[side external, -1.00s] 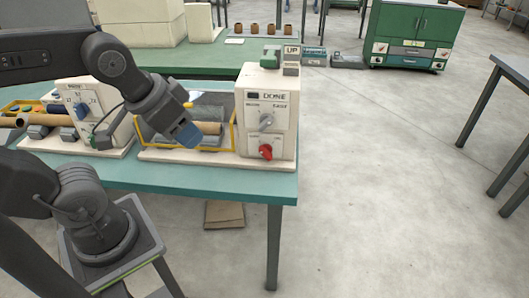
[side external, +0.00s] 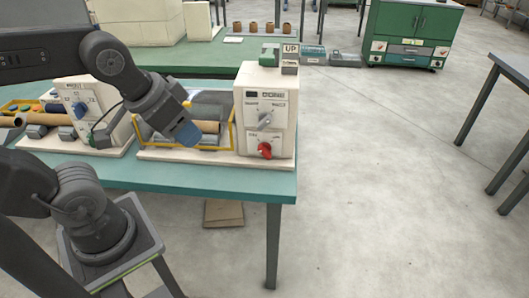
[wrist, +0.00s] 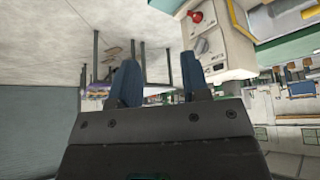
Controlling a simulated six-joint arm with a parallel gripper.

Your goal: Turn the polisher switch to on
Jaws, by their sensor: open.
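A cream machine (side external: 280,100) at the right end of the green bench has a dark display, a grey knob (side external: 264,120) and a red knob (side external: 264,150) on its front. Both knobs also show in the wrist view, the grey one (wrist: 202,46) and the red one (wrist: 195,16). A second cream machine (side external: 105,97) at the left has a blue knob (side external: 81,110). I cannot tell which control is the polisher switch. My gripper (side external: 186,134) is left of the right machine's panel, apart from both knobs. In the wrist view its blue fingers (wrist: 160,82) are open and empty.
A brown roll (side external: 206,127) lies in a yellow frame (side external: 222,148) behind my gripper. A green cabinet (side external: 413,35) stands far back. The floor right of the bench is clear.

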